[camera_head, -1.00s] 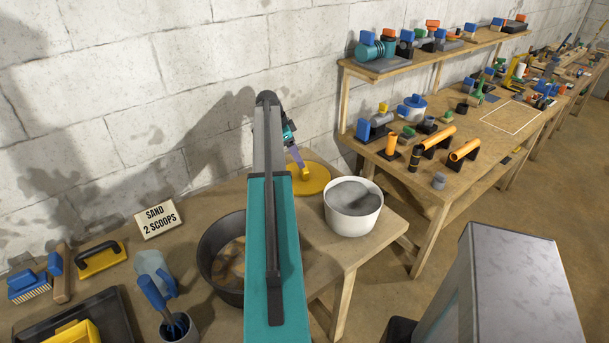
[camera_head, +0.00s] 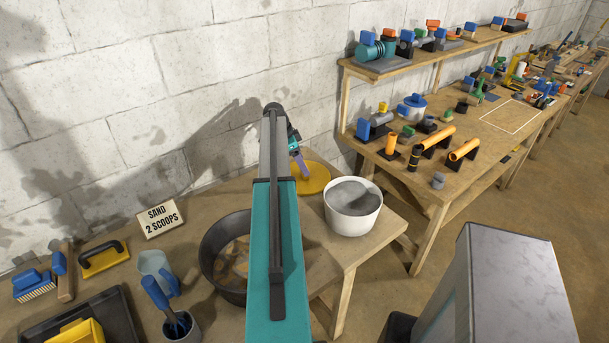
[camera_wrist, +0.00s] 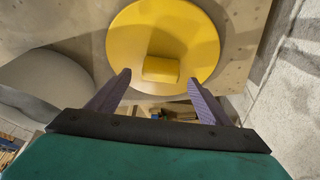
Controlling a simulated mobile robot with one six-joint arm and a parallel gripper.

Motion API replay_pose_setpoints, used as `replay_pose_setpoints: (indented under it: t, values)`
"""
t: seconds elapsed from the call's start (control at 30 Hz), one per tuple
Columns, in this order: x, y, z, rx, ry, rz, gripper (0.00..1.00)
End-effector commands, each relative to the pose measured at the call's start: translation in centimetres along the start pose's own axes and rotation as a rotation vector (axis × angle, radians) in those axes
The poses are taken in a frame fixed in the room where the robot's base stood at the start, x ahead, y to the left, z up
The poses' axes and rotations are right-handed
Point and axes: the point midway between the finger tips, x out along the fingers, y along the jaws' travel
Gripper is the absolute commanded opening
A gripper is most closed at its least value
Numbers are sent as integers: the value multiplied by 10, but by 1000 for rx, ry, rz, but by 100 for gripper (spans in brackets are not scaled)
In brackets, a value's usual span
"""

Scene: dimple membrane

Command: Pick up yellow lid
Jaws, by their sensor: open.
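The yellow lid (camera_head: 314,179) is a round disc lying on the wooden table near the wall, behind and left of the white bucket. In the wrist view the lid (camera_wrist: 190,30) shows with its raised block handle (camera_wrist: 161,70) near the middle. My gripper (camera_wrist: 160,85) is open and empty, its two purple fingers apart, with the handle showing beyond and between the fingertips. In the head view my gripper (camera_head: 302,168) is over the lid, and my arm hides part of the lid and the handle.
A white bucket (camera_head: 353,222) of grey material stands close to the lid. A dark bucket (camera_head: 212,270) is left of my arm. A "SAND 2 SCOOPS" sign (camera_head: 160,218) leans behind. The block wall (camera_head: 215,130) is close behind the lid.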

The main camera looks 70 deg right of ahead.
Motion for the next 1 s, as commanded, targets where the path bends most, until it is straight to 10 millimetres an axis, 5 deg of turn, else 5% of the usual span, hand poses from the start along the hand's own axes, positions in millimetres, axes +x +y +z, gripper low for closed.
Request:
replay_pose_setpoints:
  t: [0.4, 1.0]
  values:
    - [36, -1, 0, 1, 0, 0, 73]
    - [39, 0, 0, 1, 0, 0, 73]
